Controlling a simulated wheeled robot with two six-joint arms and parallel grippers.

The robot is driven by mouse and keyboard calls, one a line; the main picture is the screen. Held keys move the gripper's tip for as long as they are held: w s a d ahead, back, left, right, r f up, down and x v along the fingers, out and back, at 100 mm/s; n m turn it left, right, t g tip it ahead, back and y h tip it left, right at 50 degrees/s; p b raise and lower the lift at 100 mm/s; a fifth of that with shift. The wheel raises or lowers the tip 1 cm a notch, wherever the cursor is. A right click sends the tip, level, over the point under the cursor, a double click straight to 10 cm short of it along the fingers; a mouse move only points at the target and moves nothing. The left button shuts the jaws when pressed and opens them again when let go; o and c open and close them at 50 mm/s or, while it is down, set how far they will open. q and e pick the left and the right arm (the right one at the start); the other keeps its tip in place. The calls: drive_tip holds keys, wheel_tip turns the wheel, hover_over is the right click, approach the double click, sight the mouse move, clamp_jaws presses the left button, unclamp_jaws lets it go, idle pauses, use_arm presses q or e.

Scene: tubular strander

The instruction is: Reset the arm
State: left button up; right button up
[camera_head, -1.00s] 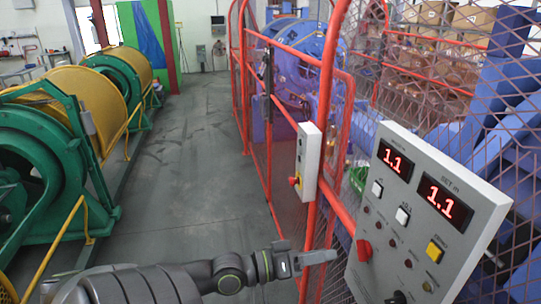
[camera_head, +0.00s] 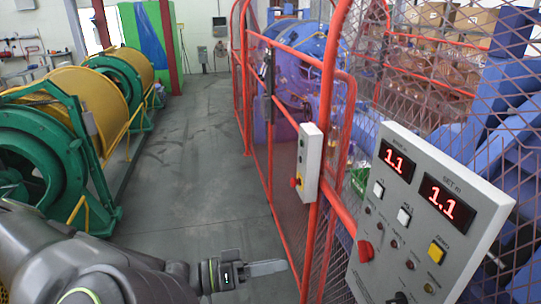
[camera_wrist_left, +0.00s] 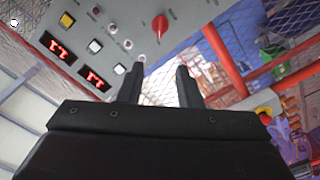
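My left arm comes in from the lower left of the head view. Its gripper (camera_head: 282,266) is near the bottom middle, left of the control panel (camera_head: 377,226) and clear of it. In the left wrist view the two dark fingers (camera_wrist_left: 158,70) stand apart with nothing between them. The grey control panel (camera_wrist_left: 105,20) shows beyond them, with two red displays and a red knob (camera_wrist_left: 160,26). In the head view both displays read 1.1. My right gripper is in neither view.
A red-framed mesh fence (camera_head: 326,100) runs along the right side, with a small grey switch box (camera_head: 309,160) on it. Green and yellow machines (camera_head: 70,105) stand on the left. The grey floor (camera_head: 190,160) between them is clear.

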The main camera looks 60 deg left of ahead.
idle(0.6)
